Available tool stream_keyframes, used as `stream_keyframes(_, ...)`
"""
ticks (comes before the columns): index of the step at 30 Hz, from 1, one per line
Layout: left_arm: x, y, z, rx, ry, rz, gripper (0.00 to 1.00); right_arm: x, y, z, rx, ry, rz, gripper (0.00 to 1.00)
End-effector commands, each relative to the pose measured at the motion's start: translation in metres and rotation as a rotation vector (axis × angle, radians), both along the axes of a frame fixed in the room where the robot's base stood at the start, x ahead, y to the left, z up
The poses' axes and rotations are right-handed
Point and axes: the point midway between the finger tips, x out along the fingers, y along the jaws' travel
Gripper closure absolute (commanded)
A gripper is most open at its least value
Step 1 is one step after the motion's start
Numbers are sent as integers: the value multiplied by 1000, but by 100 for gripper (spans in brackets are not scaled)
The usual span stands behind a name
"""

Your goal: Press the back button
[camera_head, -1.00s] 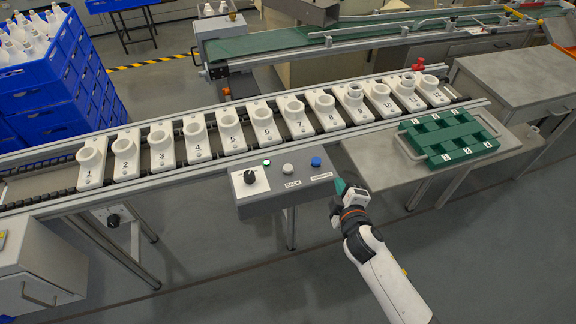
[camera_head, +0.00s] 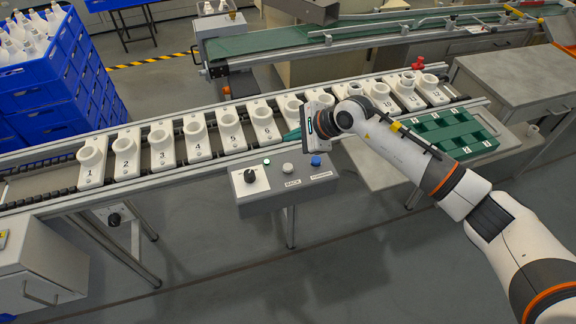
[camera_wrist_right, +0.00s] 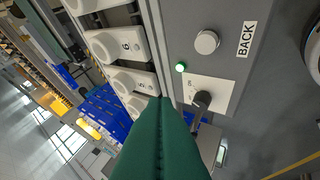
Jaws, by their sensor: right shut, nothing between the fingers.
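The back button is a pale round button (camera_head: 288,168) in the middle of the grey control box (camera_head: 285,200), with a BACK label in front of it. In the right wrist view the button (camera_wrist_right: 207,41) stands beside its BACK label (camera_wrist_right: 246,38), upper right of the fingers. My right gripper (camera_head: 291,136) is above the conveyor's near side, just behind the box, apart from the button. Its green fingers (camera_wrist_right: 161,105) are shut and empty. My left gripper is not in view.
The box also carries a black knob (camera_head: 250,176), a green lamp (camera_head: 267,162) and a blue button (camera_head: 316,161). Numbered white holders (camera_head: 197,140) line the conveyor behind it. A green tray (camera_head: 440,135) lies on the right, partly hidden by my arm.

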Motion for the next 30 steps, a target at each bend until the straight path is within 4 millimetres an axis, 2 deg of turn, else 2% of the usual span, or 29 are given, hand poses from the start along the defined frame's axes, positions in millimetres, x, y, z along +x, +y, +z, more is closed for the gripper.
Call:
stream_keyframes(8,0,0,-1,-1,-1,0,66,-1,1,-2,6,3,-1,100)
stream_keyframes(13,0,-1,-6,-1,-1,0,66,-1,1,-11,8,5,-2,100)
stream_keyframes(25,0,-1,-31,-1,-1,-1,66,-1,1,-65,8,6,-3,100)
stream_keyframes(30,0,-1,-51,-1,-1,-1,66,-1,1,-85,8,3,-2,100)
